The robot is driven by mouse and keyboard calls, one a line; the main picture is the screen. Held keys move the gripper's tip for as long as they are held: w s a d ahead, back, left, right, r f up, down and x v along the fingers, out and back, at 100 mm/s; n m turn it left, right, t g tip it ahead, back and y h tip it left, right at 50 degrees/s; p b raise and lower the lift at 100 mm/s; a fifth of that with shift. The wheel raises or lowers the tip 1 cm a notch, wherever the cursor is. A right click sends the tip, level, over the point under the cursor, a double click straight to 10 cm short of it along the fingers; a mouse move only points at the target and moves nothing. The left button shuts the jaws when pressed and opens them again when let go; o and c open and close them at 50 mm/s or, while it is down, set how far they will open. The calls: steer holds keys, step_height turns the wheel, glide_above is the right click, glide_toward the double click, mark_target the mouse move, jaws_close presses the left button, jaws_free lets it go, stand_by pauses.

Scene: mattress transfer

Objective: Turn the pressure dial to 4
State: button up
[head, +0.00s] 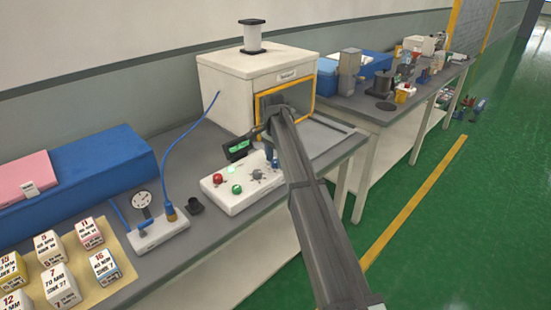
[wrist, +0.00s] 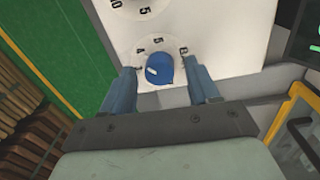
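The blue dial knob (wrist: 160,68) sits on a white round scale on the white control panel (head: 243,187). A "4" (wrist: 140,51) and a "5" (wrist: 158,41) are printed near it, with another mark at upper right that I cannot read surely. A white mark shows on the knob's left side. My gripper (wrist: 158,72) has its two blue fingers on either side of the knob, open, with a gap on each side. In the head view my gripper (head: 272,157) is over the panel's far right corner, where my arm hides the dial.
The panel also carries red and green buttons and a grey knob (head: 257,174). A small screen (head: 239,149) stands behind it, close to my gripper. A white press box (head: 250,85) with a yellow-framed opening is behind. A pressure gauge (head: 142,199) stands at left.

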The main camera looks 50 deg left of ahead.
mark_target(275, 160)
steer(key=shift+r, duration=0.1)
step_height(275, 160, up, 14)
steer(key=shift+a, duration=0.3)
stand_by(0.4)
steer(key=shift+d+f, duration=0.1)
steer(key=shift+f, duration=0.15)
